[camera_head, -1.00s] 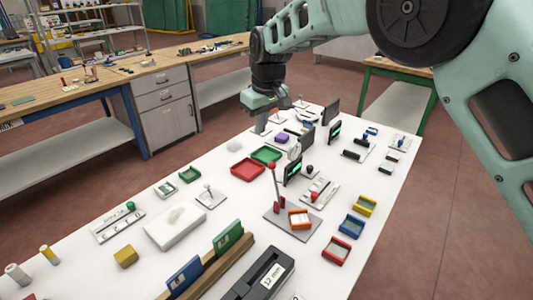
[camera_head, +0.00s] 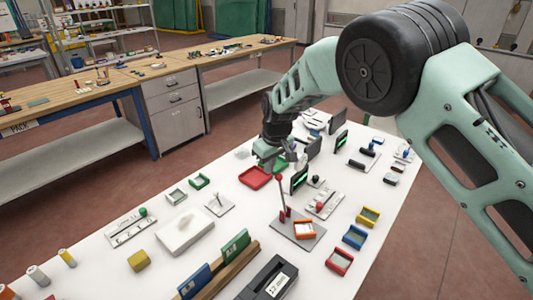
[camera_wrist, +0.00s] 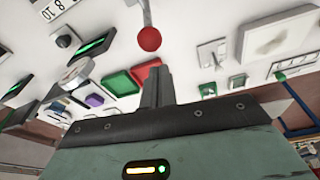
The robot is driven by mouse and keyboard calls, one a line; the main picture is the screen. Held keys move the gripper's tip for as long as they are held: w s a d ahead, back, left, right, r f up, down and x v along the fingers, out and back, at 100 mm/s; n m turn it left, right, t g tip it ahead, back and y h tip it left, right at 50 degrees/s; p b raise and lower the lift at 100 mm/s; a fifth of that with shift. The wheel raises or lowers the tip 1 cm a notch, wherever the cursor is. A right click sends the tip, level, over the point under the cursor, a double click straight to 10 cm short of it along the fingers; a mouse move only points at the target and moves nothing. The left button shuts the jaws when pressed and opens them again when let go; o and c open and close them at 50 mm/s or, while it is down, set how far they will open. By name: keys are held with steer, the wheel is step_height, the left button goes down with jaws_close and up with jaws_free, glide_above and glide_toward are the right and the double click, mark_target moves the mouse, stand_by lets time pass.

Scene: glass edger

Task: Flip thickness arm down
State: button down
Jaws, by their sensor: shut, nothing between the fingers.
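An upright lever arm with a red ball knob (camera_head: 280,178) stands on a grey plate (camera_head: 306,243) in the middle of the white table. Its knob (camera_wrist: 149,39) shows at the top middle of the wrist view, with its grey rod running up out of frame. Which lever is the thickness arm is not labelled legibly. My gripper (camera_head: 270,166) is beyond and slightly left of the knob, over the table near the red tray. In the wrist view its fingers (camera_wrist: 158,86) are shut and empty, apart from the knob.
A red tray (camera_head: 254,178) lies beside my gripper; a green tray (camera_wrist: 119,82) also shows in the wrist view. A dark upright display (camera_head: 299,179) stands right of the lever. A small white-knobbed lever (camera_head: 217,202) stands left. Bare white table lies between the smaller items.

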steer(key=shift+s+d+p, duration=0.35)
steer(key=shift+s+d, duration=0.3)
steer(key=shift+s, duration=0.05)
steer(key=shift+b, duration=0.4)
